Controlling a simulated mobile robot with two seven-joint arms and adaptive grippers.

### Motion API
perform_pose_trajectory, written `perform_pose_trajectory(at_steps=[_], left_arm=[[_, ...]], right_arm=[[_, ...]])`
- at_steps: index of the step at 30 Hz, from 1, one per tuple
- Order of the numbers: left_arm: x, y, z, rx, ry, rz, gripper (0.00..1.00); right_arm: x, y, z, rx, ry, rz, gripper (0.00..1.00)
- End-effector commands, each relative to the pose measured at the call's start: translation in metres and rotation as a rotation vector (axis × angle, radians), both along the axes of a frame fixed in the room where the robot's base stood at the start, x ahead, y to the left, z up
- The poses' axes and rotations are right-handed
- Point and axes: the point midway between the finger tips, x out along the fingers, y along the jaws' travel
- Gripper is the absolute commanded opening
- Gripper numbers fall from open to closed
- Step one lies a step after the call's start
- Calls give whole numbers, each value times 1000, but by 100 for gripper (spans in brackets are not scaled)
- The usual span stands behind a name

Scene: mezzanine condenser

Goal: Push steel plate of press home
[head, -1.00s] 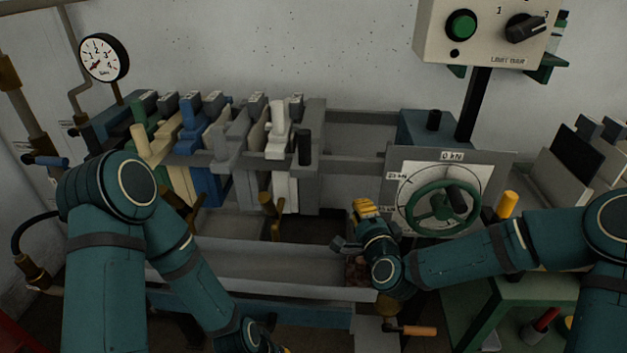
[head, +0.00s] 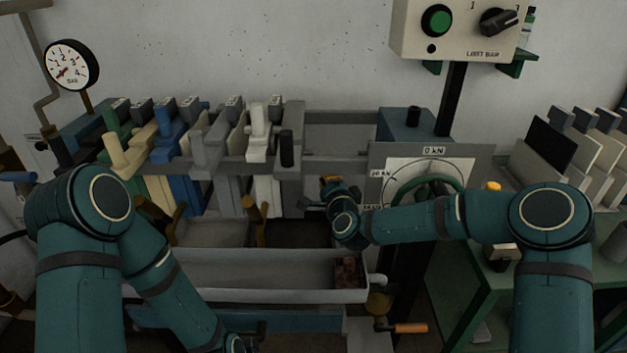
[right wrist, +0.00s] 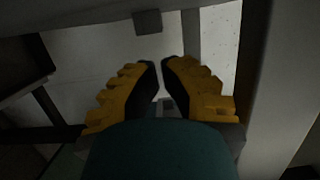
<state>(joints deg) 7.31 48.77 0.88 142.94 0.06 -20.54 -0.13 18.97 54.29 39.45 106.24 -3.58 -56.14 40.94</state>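The press holds a row of upright coloured plates on two rails. A steel-grey plate (head: 207,150) stands between the blue plate and the paler ones. A thick grey end block (head: 291,165) with a black knob closes the right end of the row. My right gripper (head: 328,186) is in the open bay right of this block, below the rail, apart from the steel-grey plate. In the right wrist view, its yellow fingers (right wrist: 158,66) are nearly together with nothing between them. My left gripper (head: 243,345) is low at the bottom edge, mostly hidden by its arm.
A gauge panel (head: 378,165) with a green handwheel (head: 428,186) stands right of the bay. A trough (head: 250,270) runs below the plates. Brown hooks (head: 252,218) hang under the row. A green bench (head: 540,255) is at the right.

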Motion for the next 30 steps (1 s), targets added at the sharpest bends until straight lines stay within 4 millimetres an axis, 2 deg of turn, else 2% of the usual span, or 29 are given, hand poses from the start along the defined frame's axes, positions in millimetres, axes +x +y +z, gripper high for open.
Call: perform_pose_trajectory(at_steps=[1,6,21,30], left_arm=[[0,0,-2,0,-1,0,0],[1,0,-3,0,-2,1,0],[1,0,-4,0,-2,1,0],[1,0,-4,0,-2,1,0]], right_arm=[[-2,12,0,2,0,9,0],[-2,28,-1,0,2,6,0],[-2,37,0,1,0,6,0],[-3,82,1,2,0,11,0]])
